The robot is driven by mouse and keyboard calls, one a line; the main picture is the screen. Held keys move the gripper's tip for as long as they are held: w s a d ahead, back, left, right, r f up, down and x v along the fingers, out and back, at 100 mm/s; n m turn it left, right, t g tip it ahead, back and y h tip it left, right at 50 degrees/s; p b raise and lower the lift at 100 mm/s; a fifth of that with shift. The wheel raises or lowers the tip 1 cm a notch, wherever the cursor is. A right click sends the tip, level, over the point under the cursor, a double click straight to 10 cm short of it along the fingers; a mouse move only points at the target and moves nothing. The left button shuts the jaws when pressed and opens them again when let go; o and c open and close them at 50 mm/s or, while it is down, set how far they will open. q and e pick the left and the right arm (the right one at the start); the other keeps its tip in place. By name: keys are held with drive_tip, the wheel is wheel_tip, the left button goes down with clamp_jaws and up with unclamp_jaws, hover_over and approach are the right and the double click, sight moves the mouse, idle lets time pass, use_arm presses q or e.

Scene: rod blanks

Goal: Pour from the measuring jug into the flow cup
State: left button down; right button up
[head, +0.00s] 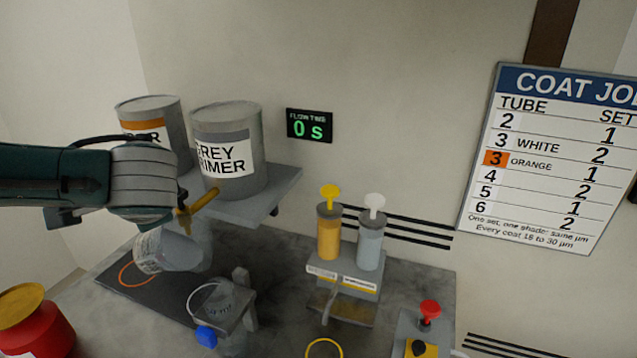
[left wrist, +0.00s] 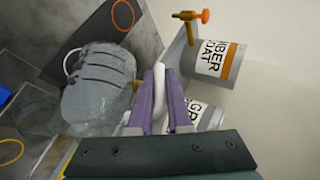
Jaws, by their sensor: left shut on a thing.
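The measuring jug (head: 168,252) is pale and translucent and hangs tilted below my left wrist in the head view. In the left wrist view the jug (left wrist: 98,88) shows dark marks on its side. My left gripper (left wrist: 158,90) has purple fingers shut on the jug's white handle (left wrist: 160,88); the arm hides the fingers in the head view. The flow cup (head: 213,304), marked "4 mm", sits in a grey stand right of and nearer than the jug. I see no clear stream between them. My right gripper is not in view.
Two paint cans, one reading grey primer (head: 228,150), stand on a shelf (head: 262,198) above the jug; a yellow tap (head: 198,207) juts out close to it. A blue knob (head: 206,336) is by the flow cup. The flow timer (head: 309,126) reads 0 s. Two pump bottles (head: 329,232) stand right.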

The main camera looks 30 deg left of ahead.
use_arm(q)
drive_tip(key=shift+d+r+m+y+p, duration=0.3)
drive_tip(key=shift+d+r+y+p, duration=0.35)
drive_tip(key=shift+d+y, duration=0.5)
idle(6.8)
